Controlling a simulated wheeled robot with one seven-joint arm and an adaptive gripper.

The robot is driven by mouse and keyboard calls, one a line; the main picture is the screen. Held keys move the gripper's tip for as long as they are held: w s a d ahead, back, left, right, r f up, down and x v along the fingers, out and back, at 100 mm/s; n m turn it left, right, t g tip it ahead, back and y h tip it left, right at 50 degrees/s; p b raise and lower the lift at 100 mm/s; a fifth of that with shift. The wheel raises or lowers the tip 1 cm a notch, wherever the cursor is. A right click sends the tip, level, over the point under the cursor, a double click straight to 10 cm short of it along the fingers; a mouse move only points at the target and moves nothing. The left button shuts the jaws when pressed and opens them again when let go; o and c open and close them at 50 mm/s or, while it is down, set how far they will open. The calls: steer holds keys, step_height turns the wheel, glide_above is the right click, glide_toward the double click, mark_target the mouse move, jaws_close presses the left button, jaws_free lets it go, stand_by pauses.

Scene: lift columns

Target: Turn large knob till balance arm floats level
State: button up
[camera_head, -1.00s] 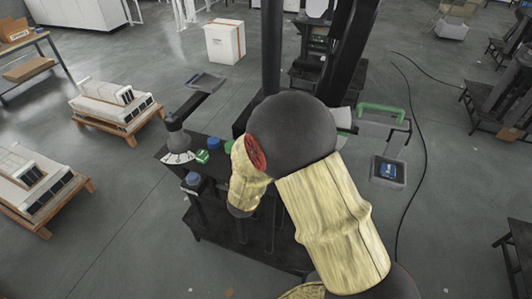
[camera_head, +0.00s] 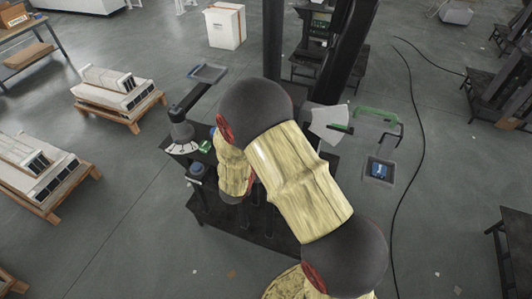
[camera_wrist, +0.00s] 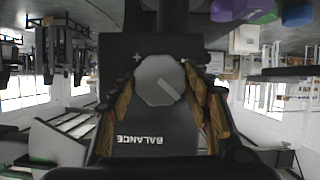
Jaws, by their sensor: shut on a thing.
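In the wrist view, upside down, a pale grey many-sided knob (camera_wrist: 158,80) with a slanted pointer line sits on a dark panel (camera_wrist: 150,140) marked BALANCE, with a plus sign at its upper left. My gripper (camera_wrist: 159,88) is shut on this knob, one tan-padded finger on each side. In the head view my own arm hides the knob and gripper. A dark arm with a flat tray end (camera_head: 208,73) reaches out from a grey cone with a white dial (camera_head: 182,147). I cannot tell for certain whether that is the balance arm, or whether it is level.
A white fan-shaped scale (camera_head: 328,124) and a green-handled frame (camera_head: 375,112) stand right of my arm. A dark column (camera_head: 272,40) rises behind. A blue item (camera_head: 379,170) lies at the right. Purple and green round parts show in the wrist view's top right. A cable crosses the floor.

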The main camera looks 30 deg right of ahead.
steer(key=o, duration=1.1)
steer(key=v, duration=1.2)
